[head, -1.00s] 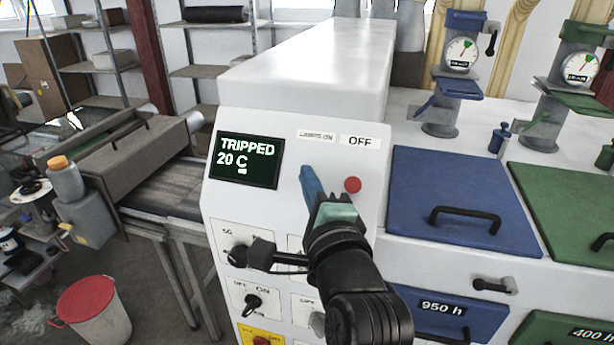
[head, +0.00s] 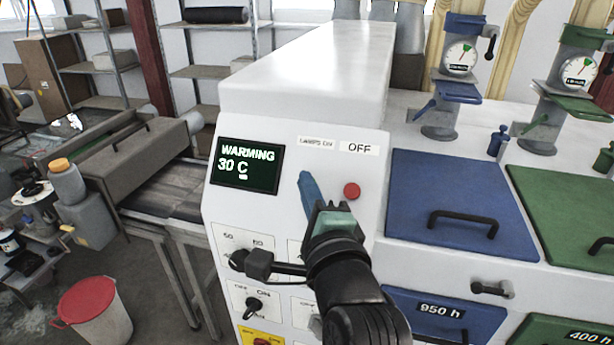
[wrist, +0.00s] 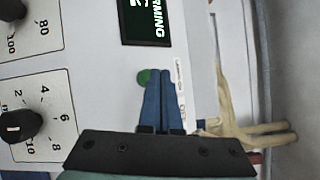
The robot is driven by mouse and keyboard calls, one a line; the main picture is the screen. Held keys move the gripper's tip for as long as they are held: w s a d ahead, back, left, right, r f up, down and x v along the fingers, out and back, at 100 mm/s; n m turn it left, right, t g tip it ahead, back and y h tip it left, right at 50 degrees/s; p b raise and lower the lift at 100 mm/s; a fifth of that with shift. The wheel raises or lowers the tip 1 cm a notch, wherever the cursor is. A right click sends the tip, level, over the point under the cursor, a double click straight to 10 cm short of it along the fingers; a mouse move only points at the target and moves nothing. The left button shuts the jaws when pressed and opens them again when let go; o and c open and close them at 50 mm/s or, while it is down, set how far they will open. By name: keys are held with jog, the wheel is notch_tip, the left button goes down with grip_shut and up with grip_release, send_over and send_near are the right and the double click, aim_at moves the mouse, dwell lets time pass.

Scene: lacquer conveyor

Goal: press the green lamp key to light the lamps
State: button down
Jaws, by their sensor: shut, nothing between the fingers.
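The green lamp key (wrist: 143,77) is a small round button on the white control panel (head: 232,202). In the wrist view it shows at the tips of my blue fingers, which cover part of it. I cannot tell whether the tips touch it. My gripper (wrist: 160,72) is shut and empty, pointing at the panel. In the head view my gripper (head: 305,177) hides the green key, below the label "LAMPS ON" (head: 316,143). The display (head: 246,166) reads "WARMING 30 C".
A red button (head: 352,191) sits right of my fingers, under the "OFF" label (head: 359,147). Black knobs, one at lower left (head: 254,304), stand out from the panel below. A blue lid (head: 462,195) with a black handle lies to the right.

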jog(key=shift+s+r, duration=0.1)
jog(key=s+r+p, duration=0.1)
jog(key=s+p, duration=0.1)
jog(key=s+a+r+p, duration=0.1)
jog(key=r+p, duration=0.1)
jog(key=shift+s+a, duration=0.15)
jog(key=shift+s, duration=0.25)
dwell(0.8)
